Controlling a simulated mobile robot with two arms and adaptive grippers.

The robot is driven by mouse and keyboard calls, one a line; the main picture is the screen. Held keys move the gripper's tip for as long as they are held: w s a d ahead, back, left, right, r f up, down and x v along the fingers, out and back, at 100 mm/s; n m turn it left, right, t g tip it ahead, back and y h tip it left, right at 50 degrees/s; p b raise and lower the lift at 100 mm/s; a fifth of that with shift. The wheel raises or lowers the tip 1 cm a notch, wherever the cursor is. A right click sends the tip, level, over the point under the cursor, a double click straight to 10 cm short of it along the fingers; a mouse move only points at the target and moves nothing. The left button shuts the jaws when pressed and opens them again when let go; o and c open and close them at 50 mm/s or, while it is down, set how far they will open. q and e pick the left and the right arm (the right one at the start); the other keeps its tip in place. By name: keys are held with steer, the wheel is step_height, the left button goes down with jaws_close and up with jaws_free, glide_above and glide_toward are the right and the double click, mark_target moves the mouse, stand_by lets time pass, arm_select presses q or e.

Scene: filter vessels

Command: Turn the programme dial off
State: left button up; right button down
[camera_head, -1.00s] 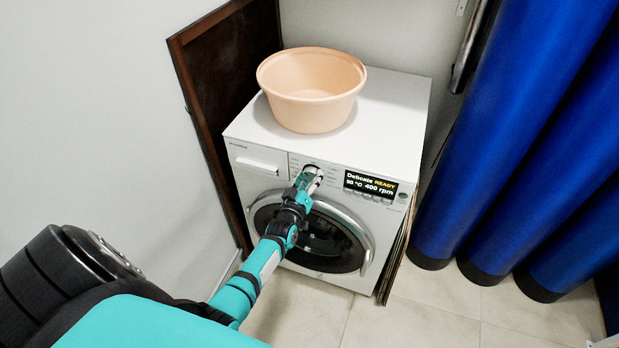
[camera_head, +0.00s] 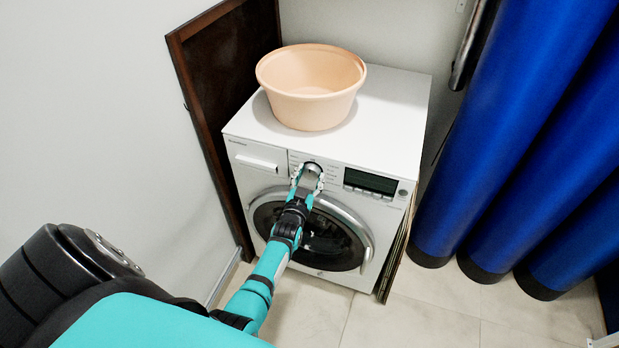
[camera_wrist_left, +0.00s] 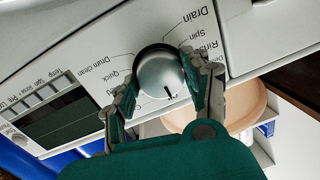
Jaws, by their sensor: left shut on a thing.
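The washing machine (camera_head: 385,120) stands against the back wall with its round door (camera_head: 318,238) shut. The silver programme dial (camera_wrist_left: 160,75) is on its front panel, with printed labels such as Drain, Spin and Quick around it. My left gripper (camera_wrist_left: 163,92) is shut on the dial, one finger on each side. In the head view the left gripper (camera_head: 309,177) covers much of the dial. The display (camera_head: 370,182) is dark and shows no text; it is also dark in the left wrist view (camera_wrist_left: 58,118). My right gripper is not in view.
A peach basin (camera_head: 311,90) sits on top of the machine. A dark brown board (camera_head: 215,100) leans at its left, and blue curtains (camera_head: 500,150) hang at the right. Tiled floor (camera_head: 420,300) is clear in front.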

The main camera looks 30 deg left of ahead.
arm_select(q)
steer(key=shift+m, duration=0.3)
stand_by(0.4)
steer(key=o, duration=1.2)
steer(key=shift+c, duration=0.2)
steer(key=shift+s, duration=0.1)
steer(key=v, duration=1.1)
steer(key=shift+s+d, duration=0.2)
steer(key=shift+s, duration=0.2)
